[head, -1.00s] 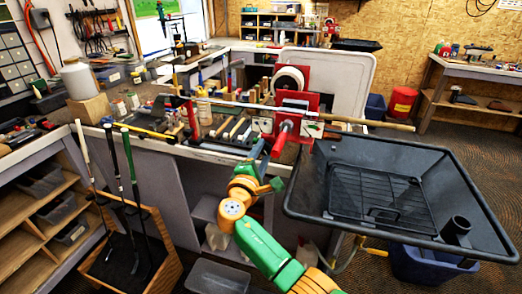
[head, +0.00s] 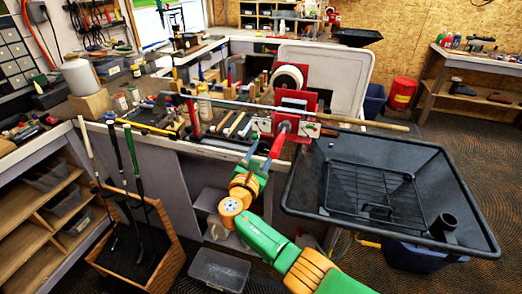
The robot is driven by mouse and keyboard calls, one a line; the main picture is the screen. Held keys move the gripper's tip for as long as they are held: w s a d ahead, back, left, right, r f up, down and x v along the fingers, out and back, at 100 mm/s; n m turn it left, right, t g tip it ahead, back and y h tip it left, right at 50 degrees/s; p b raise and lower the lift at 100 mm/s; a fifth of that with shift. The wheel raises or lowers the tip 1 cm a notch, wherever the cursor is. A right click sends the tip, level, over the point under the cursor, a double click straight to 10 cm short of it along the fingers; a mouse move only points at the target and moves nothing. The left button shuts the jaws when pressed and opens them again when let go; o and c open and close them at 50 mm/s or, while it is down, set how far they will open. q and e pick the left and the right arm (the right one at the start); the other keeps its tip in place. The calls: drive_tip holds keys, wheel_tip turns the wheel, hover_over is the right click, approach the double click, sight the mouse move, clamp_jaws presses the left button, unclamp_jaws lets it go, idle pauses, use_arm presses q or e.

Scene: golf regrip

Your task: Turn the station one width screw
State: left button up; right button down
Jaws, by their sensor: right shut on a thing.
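The regrip station (head: 297,103) has red clamp plates and a round white part, and stands at the bench's front edge. A red screw handle (head: 283,130), which I take as the width screw, points out from its front towards me. My right gripper (head: 265,152) is at the near end of this red handle and is shut on it; the exact contact is small and partly hidden. A golf club shaft (head: 235,104) lies level across the station, its tan grip end (head: 375,124) reaching right. My left gripper is not in view.
A black tray (head: 470,215) with a wire rack (head: 375,195) stands close to the right of my arm. A wooden club stand (head: 165,255) is at the left. Tools and blocks crowd the bench left of the station.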

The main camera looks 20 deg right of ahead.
drive_tip(key=shift+w+r+n, duration=0.1)
drive_tip(key=shift+r+n, duration=0.3)
drive_tip(key=shift+n, duration=0.3)
drive_tip(key=shift+c, duration=2.4)
unclamp_jaws()
drive_tip(key=shift+o, duration=0.8)
drive_tip(key=shift+w+d+f, duration=0.1)
drive_tip(key=shift+f, duration=0.1)
drive_tip(key=shift+d+f, duration=0.1)
drive_tip(key=shift+f, duration=0.05)
drive_tip(key=p+v, duration=0.1)
drive_tip(key=v, duration=0.6)
